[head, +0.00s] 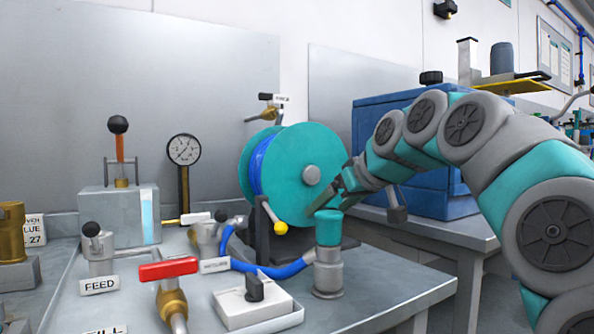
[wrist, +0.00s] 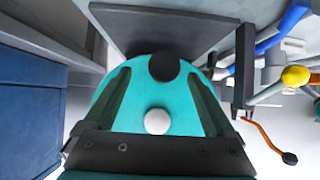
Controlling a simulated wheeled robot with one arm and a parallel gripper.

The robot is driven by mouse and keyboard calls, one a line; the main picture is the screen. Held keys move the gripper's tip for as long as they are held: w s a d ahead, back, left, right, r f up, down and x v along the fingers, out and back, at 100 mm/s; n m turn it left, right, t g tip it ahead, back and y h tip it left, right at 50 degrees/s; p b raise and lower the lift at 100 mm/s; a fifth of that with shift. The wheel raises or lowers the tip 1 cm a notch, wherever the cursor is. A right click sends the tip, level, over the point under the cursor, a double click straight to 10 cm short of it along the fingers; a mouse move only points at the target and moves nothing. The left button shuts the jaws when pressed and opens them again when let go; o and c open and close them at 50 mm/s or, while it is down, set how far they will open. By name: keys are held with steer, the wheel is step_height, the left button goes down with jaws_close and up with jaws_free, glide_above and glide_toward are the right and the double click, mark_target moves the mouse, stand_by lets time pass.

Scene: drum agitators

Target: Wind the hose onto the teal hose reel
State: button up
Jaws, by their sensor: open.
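The teal hose reel (head: 290,160) stands upright on the bench in the head view, with blue hose (head: 259,165) around its drum. A grey round hub marks the middle of its face. A length of blue hose (head: 268,268) lies low on the bench. My gripper (head: 343,190) is at the right side of the reel's face. In the wrist view my gripper (wrist: 160,78) is open, its fingers on either side of the teal face (wrist: 135,85). A dark round knob (wrist: 163,67) and a pale round disc (wrist: 157,121) show between them. I cannot tell whether the fingers touch anything.
A teal-topped grey post (head: 328,255) stands just in front of the reel. A yellow-knobbed lever (head: 281,228) sits by the reel's base. A red-handled valve (head: 168,269) and a gauge (head: 184,149) are to the left. A blue cabinet (head: 375,115) is behind my arm.

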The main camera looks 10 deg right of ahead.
steer(key=p+v, duration=0.1)
steer(key=v, duration=0.7)
steer(key=shift+s, duration=0.25)
steer(key=shift+d+r, duration=0.1)
